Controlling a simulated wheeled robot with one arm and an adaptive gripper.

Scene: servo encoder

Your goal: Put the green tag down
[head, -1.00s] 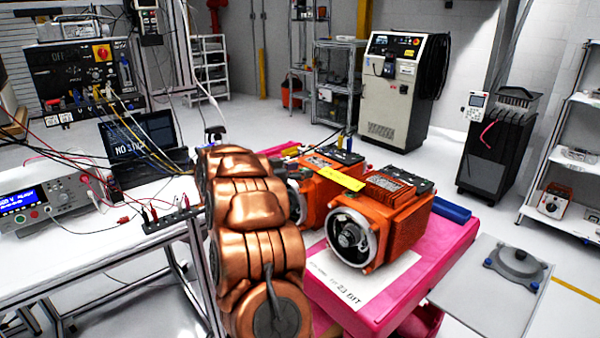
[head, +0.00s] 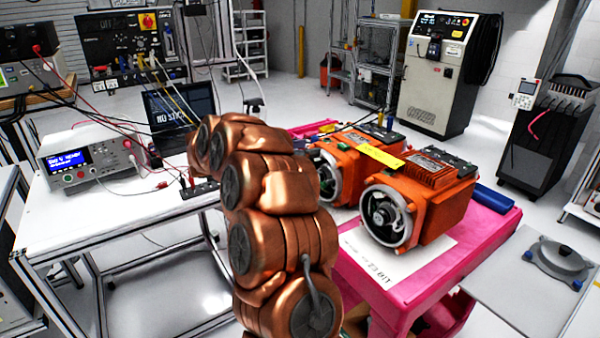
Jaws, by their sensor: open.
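I see no green tag in the head view; my own arm may hide it. My copper-coloured arm rises through the middle of the view and bends left at its top, in front of the white bench (head: 110,225). My gripper is not visible, hidden behind the arm links. A yellow label (head: 382,157) lies across the tops of two orange motors, the front one (head: 425,205) and the rear one (head: 340,165). Both sit on a pink cart top (head: 482,232). A white printed sheet (head: 395,262) lies in front of the front motor.
A bench meter (head: 85,160), a dark laptop (head: 178,108) and several cables crowd the bench. A grey plate with a round fixture (head: 556,258) is at right. Open floor lies behind.

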